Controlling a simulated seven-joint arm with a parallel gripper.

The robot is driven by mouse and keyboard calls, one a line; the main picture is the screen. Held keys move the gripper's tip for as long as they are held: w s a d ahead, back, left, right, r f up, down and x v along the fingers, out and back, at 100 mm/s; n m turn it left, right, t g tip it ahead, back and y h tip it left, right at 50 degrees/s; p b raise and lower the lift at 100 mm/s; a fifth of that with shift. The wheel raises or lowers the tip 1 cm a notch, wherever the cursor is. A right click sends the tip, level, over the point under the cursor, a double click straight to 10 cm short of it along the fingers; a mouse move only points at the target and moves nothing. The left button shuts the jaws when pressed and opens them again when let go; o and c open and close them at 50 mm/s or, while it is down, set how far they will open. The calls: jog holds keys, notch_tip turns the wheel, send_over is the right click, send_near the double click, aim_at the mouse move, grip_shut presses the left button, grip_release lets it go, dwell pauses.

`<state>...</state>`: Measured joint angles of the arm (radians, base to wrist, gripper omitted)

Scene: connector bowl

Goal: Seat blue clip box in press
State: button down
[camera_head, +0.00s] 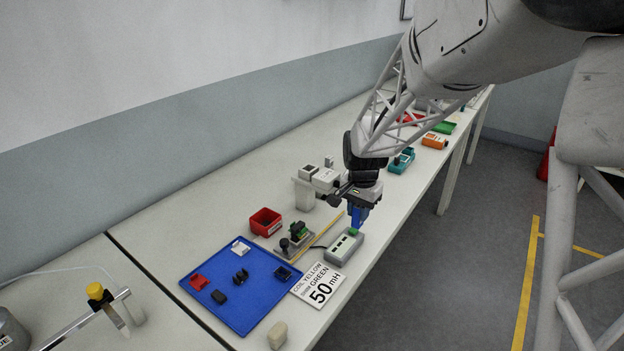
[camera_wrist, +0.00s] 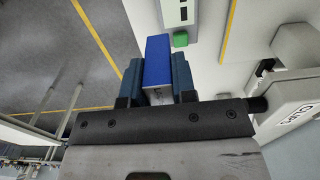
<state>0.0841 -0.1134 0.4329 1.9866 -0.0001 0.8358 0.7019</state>
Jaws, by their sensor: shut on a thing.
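The blue clip box (camera_head: 357,216) is held below my gripper (camera_head: 362,203), in the air close to the bench's front edge. In the wrist view the blue clip box (camera_wrist: 158,62) sits between the two fingers of my gripper (camera_wrist: 156,82), which are shut on it. A small dark fixture with a black knob and a green part (camera_head: 296,239) stands on the bench left of my gripper; it may be the press, but I cannot tell for sure. The clip box is apart from it.
A grey device with a green button (camera_head: 345,246) lies below my gripper; its button also shows in the wrist view (camera_wrist: 180,39). A blue tray (camera_head: 228,311) holds several small parts.

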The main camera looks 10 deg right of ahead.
jog(key=w+a+r, duration=0.4)
jog(key=a+r, duration=0.5)
jog(key=shift+w, duration=0.35)
jog(key=w, duration=0.5)
jog(key=w+f, duration=0.1)
jog(key=w, duration=0.4)
jog(key=w+a, duration=0.1)
jog(key=w, duration=0.5)
jog(key=shift+f, duration=0.25)
jog(key=shift+f, duration=1.7)
jog(key=c, duration=1.9)
grip_release()
jog(key=shift+f, duration=0.3)
